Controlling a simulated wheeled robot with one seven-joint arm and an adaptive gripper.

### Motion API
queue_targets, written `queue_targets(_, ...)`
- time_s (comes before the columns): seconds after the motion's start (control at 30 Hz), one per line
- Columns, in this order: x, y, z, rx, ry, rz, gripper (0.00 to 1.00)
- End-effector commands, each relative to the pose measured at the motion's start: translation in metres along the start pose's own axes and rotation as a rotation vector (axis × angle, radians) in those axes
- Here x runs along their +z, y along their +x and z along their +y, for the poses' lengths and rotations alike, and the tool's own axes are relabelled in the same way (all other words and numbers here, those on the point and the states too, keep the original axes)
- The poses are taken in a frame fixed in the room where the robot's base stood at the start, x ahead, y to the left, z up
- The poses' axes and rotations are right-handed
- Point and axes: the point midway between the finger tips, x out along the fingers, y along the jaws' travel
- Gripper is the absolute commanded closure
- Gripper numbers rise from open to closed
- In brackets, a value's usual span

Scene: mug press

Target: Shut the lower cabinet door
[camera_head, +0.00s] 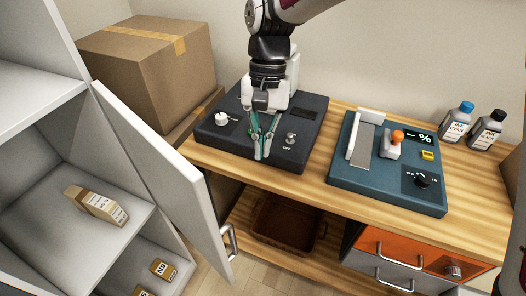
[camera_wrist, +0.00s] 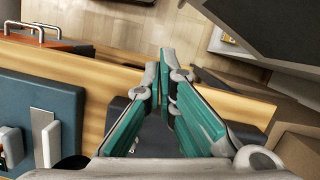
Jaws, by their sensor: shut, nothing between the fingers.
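The lower cabinet door (camera_head: 165,172) is a pale grey panel standing open at the left in the head view, swung out from the cabinet. Its metal handle (camera_head: 229,242) is near the bottom of its free edge. The open cabinet (camera_head: 62,212) shows its inside shelves behind the door. My gripper (camera_head: 261,155) is shut and empty. It hangs pointing down over the dark machine on the bench, to the right of the door and apart from it. In the wrist view the green fingers (camera_wrist: 165,75) meet at their tips, with the bench edge beneath them.
A wooden bench (camera_head: 316,182) carries a dark machine (camera_head: 228,139) and a blue machine (camera_head: 352,184). Two ink bottles (camera_head: 457,122) stand at the right. A cardboard box (camera_head: 150,62) is behind the door. Small boxes (camera_head: 96,205) lie on the cabinet shelves. Bare floor shows below the door.

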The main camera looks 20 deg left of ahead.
Motion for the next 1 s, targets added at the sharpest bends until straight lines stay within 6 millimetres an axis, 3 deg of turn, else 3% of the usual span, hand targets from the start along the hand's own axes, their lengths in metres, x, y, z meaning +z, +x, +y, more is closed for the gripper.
queue_targets(0.03,-0.007,0.019,-0.015,0.004,-0.006,-0.033,1.0)
queue_targets(0.1,-0.01,0.034,-0.029,0.007,-0.005,-0.063,1.0)
queue_targets(0.27,-0.013,0.052,-0.046,0.012,-0.004,-0.101,1.0)
queue_targets(0.47,-0.011,0.067,-0.048,0.014,-0.004,-0.107,1.0)
queue_targets(0.9,-0.001,0.15,-0.046,0.015,-0.004,-0.108,1.0)
queue_targets(1.0,0.011,0.155,-0.046,0.014,-0.007,-0.105,1.0)
